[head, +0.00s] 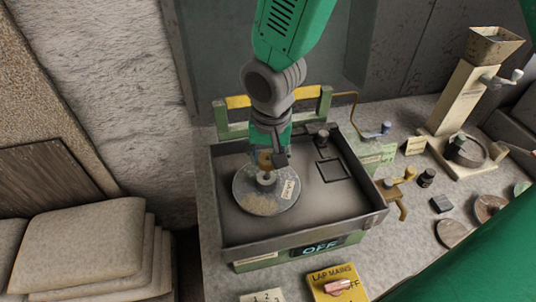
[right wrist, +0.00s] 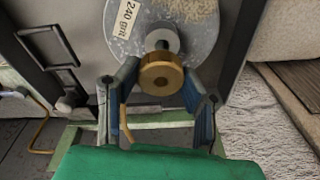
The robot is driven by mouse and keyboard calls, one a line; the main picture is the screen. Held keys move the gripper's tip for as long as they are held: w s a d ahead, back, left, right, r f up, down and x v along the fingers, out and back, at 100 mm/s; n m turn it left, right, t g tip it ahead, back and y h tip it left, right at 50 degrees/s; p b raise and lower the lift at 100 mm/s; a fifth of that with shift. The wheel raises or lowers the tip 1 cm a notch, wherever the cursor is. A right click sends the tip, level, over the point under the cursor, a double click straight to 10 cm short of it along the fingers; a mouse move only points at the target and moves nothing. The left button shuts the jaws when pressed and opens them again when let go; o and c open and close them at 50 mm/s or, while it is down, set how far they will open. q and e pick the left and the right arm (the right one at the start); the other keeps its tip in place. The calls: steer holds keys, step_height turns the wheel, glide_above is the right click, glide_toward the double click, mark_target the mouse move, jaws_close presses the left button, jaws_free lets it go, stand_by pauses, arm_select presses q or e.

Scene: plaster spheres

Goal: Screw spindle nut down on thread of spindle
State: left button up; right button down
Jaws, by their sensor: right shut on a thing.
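The brass spindle nut (right wrist: 161,76) is held between the fingertips of my right gripper (right wrist: 160,88). In the head view my right gripper (head: 272,154) reaches down from above, with the brass nut (head: 265,161) just over the pale spindle hub (head: 266,177). The spindle (right wrist: 162,40) stands at the centre of the round grey lap disc (head: 252,203), labelled 240 grit. The nut partly covers the spindle in the wrist view. I cannot tell whether the nut touches the thread. My left gripper is out of view.
A dark square tray (head: 375,219) with raised walls surrounds the disc. A green frame with a yellow bar (head: 238,102) stands behind it. A yellow lap mains switch (head: 337,285) is in front. Brass fittings (head: 404,184) and a hand mill (head: 461,110) stand to the right.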

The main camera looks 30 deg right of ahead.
steer(key=shift+f+b, duration=1.1)
steer(key=shift+f, duration=0.85)
steer(key=c, duration=2)
jaws_free()
steer(key=shift+c, duration=0.8)
steer(key=m+p, duration=0.2)
steer(key=m, duration=0.3)
steer(key=shift+r+h, duration=0.15)
steer(key=shift+h, duration=0.15)
steer(key=shift+m, duration=1.1)
steer(key=m, duration=0.4)
steer(key=shift+w+d+g+h, duration=0.1)
steer(key=shift+w+g+h, duration=0.05)
steer(key=shift+g+h, duration=0.2)
jaws_close()
steer(key=m, duration=0.6)
steer(key=shift+g, duration=0.35)
